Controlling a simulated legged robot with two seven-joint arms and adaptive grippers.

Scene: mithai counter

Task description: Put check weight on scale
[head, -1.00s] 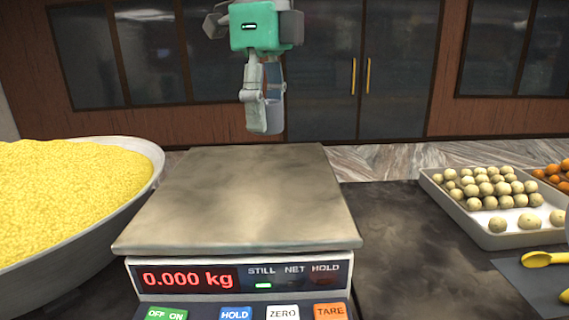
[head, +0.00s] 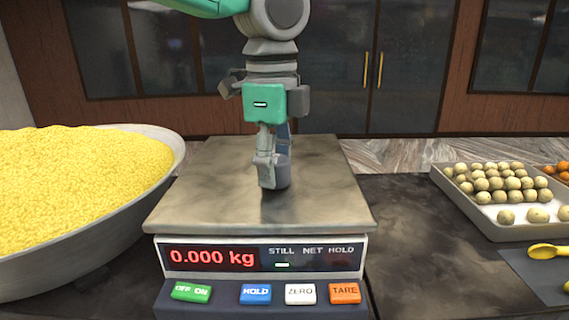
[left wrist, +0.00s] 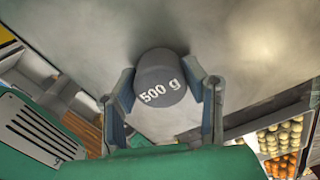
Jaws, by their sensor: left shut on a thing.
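The check weight (left wrist: 160,80) is a grey cylinder marked "500 g", seen from above in the left wrist view. My left gripper (head: 271,178) is shut on it, with one finger on each side. In the head view the weight (head: 283,172) is partly hidden by a finger. It is upright over the middle of the scale's metal pan (head: 210,195), very low; I cannot tell whether it touches. The scale display (head: 211,257) reads 0.000 kg. My right gripper is not in view.
A large bowl of yellow grains (head: 150,185) stands close on the left of the scale. A white tray of pale balls (head: 455,200) is at the right, with orange balls (head: 562,170) beyond. Yellow spoons (head: 545,251) lie on a dark mat at the right. Dark counter between scale and tray is clear.

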